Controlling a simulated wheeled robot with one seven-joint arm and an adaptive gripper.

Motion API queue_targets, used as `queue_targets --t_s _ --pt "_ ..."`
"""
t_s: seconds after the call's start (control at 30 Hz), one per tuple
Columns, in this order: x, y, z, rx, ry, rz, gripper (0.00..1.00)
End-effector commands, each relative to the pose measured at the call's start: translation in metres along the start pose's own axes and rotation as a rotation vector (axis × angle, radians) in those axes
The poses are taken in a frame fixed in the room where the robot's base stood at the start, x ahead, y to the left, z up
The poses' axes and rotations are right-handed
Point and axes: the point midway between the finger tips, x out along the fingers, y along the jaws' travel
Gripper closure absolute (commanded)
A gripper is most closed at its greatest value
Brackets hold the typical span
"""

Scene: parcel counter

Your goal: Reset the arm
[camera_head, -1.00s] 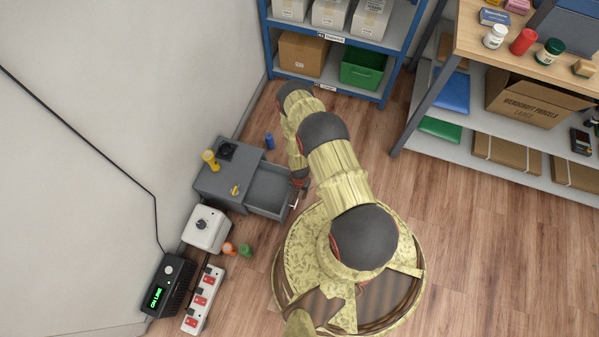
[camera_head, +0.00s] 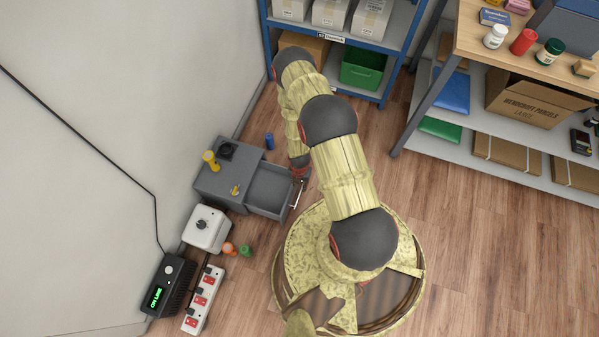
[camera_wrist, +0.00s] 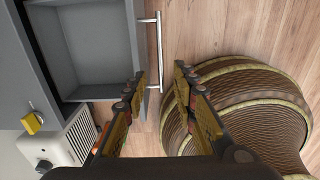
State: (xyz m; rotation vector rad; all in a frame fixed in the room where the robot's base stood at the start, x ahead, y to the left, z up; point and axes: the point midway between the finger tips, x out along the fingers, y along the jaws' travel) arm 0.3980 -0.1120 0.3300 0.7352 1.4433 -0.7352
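My arm, in patterned yellow-green with dark joints, reaches up and bends down toward a small grey cabinet in the head view. My gripper (camera_wrist: 160,78) is open in the wrist view, its two fingers apart with nothing held. The bar handle (camera_wrist: 158,50) of the pulled-out grey drawer (camera_wrist: 97,50) lies between the fingertips in that picture; I see no contact. In the head view the open, empty drawer (camera_head: 270,188) juts from the cabinet (camera_head: 215,186), and my wrist is by its handle; the fingers are hard to make out there.
A yellow item (camera_head: 210,160) and a black one (camera_head: 226,150) stand on the cabinet. A blue can (camera_head: 269,141) is on the floor behind. A white box (camera_head: 206,229), orange and green cans and a power strip (camera_head: 203,300) lie nearby. Blue shelving (camera_head: 388,46) stands behind.

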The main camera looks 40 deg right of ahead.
Motion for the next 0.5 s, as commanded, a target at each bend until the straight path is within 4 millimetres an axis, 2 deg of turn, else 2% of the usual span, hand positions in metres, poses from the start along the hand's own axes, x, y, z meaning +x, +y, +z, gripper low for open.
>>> queue_targets --t_s 0.5 --pt "-0.0057 -0.0003 -0.0003 0.000 0.000 0.000 0.72"
